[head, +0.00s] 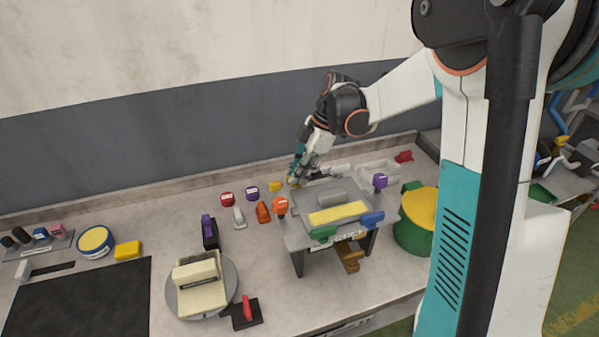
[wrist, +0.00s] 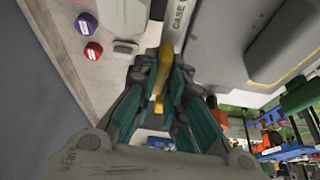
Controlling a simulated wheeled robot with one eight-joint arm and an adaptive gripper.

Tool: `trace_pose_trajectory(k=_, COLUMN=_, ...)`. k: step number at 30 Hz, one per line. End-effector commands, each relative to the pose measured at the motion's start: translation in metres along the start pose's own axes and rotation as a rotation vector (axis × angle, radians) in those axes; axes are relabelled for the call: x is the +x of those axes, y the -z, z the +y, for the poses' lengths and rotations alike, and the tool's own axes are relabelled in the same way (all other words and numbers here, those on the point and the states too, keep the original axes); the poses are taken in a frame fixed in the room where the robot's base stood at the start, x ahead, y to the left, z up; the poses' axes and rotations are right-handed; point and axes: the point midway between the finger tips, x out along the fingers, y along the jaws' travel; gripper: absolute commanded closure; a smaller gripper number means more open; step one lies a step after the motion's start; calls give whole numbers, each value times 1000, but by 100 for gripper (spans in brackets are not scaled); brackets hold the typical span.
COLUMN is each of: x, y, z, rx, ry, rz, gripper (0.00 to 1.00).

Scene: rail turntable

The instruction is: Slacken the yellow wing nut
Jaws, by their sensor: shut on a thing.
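The yellow wing nut (wrist: 163,66) shows in the wrist view as a long yellow piece between the two fingers. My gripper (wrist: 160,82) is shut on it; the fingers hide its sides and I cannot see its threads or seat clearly. In the head view my gripper (head: 296,181) reaches down behind the grey rail table (head: 296,233), at its far left corner. The part it holds there is small and mostly covered by the fingers.
A yellow piece (head: 275,186), a purple knob (head: 252,193) and a red knob (head: 227,198) stand left of my gripper. Orange and purple clamps stand at the rail table's edges. A cream block on a round turntable (head: 232,280) stands front left. The wall runs close behind.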

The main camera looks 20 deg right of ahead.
Motion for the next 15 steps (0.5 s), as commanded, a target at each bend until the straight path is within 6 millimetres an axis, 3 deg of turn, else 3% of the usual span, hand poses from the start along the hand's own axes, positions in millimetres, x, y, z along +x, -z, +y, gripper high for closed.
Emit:
trace_pose_trajectory(k=5, x=0, y=0, z=0, rx=1, ry=-1, rz=-1, gripper=100)
trace_pose_trajectory(k=6, x=0, y=0, z=0, rx=1, ry=-1, rz=-1, gripper=82)
trace_pose_trajectory(k=8, x=0, y=0, z=0, rx=1, ry=-1, rz=-1, gripper=68)
trace_pose_trajectory(k=15, x=0, y=0, z=0, rx=2, ry=-1, rz=-1, gripper=68)
